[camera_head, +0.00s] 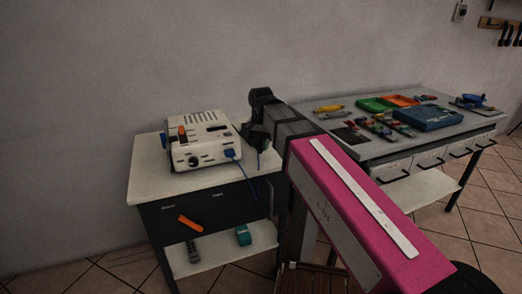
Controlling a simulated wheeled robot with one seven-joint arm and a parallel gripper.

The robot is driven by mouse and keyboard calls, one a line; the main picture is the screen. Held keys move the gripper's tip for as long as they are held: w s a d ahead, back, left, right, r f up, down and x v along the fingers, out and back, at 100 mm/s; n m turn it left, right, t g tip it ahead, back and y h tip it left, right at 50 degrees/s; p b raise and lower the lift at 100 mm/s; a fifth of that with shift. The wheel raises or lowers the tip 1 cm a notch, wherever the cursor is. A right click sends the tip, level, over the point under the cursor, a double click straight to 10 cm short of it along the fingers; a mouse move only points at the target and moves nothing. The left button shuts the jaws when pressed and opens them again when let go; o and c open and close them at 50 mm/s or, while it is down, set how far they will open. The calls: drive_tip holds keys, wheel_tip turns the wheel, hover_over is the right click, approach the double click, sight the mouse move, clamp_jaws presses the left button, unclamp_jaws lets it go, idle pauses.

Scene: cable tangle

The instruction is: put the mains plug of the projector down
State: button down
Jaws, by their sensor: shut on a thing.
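The projector (205,130) is a white boxy device with dark vents and an orange part on top. It sits on the white top of a small cabinet. A blue cable (238,164) comes from its right front corner and runs down to the right. A blue connector (163,140) shows at its left side. My gripper (262,149) is just right of the projector, over the cabinet's right end. It is shut on a small dark thing, apparently the mains plug. The plug's shape and any gap below it are too small and dark to make out.
The cabinet top (165,185) is bare in front of the projector. An orange item (190,223) shows at the cabinet's dark front, and a teal item (243,235) sits on its lower shelf. A grey workbench (370,150) with trays and tools stands to the right.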

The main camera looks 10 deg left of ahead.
sight(261, 142)
drive_tip(key=shift+f, duration=1.2)
drive_tip(key=shift+f, duration=0.15)
drive_tip(key=c, duration=0.9)
unclamp_jaws()
wheel_tip(261, 142, up, 12)
drive_tip(key=shift+r, duration=0.15)
